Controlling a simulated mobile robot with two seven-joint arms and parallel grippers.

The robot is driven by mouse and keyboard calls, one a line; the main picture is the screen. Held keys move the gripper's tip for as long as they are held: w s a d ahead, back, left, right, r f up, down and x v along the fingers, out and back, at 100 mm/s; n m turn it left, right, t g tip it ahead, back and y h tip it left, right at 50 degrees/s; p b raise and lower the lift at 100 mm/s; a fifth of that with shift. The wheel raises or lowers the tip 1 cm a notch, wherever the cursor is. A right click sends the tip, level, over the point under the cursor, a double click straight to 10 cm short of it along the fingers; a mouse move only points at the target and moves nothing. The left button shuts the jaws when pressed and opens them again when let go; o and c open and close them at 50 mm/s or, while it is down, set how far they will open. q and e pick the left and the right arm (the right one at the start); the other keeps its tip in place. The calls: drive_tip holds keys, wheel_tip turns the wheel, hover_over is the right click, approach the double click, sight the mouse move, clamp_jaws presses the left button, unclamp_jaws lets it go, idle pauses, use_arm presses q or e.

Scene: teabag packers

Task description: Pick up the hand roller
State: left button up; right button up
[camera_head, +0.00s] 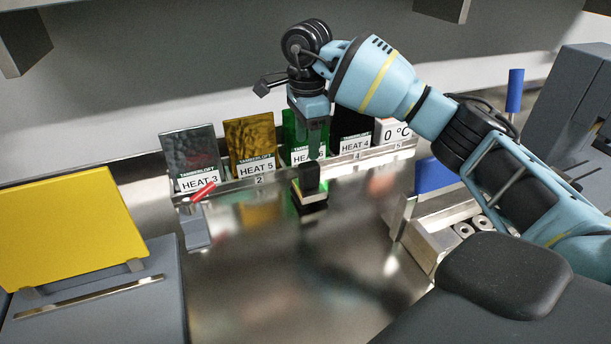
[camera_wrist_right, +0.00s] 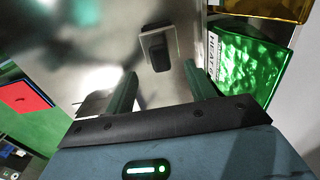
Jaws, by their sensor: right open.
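A small tool with a black upright handle (camera_head: 309,178) and a pale base stands on the steel bench, in front of the row of pouches; I take it for the hand roller, though no roller shape is clear. In the right wrist view the black handle (camera_wrist_right: 157,50) sits on a squarish pale base, beyond the fingertips. My right gripper (camera_head: 316,148) points down above and behind this tool, near the green pouch. In the wrist view its two fingers (camera_wrist_right: 163,82) stand apart with nothing between them. My left gripper is not in view.
Pouches with heat labels (camera_head: 255,145) stand in a metal rack (camera_head: 235,186) along the back. A red-handled grey device (camera_head: 197,228) and a yellow-lidded machine (camera_head: 70,232) stand left. A blue-handled device (camera_head: 435,175) stands right, beside white rolls. The bench's middle front is clear.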

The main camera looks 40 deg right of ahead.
sight(309, 164)
drive_tip(key=shift+f, duration=1.4)
drive_tip(key=f, duration=0.4)
drive_tip(key=shift+s+d+f+p, duration=0.1)
drive_tip(key=shift+d+f+p, duration=0.05)
drive_tip(key=shift+d+p, duration=0.2)
drive_tip(key=shift+a+f, duration=0.1)
drive_tip(key=shift+f, duration=0.1)
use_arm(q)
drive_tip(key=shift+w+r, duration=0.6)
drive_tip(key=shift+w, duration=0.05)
use_arm(e)
drive_tip(key=shift+c, duration=0.3)
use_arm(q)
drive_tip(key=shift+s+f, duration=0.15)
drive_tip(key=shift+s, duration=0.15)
use_arm(e)
clamp_jaws()
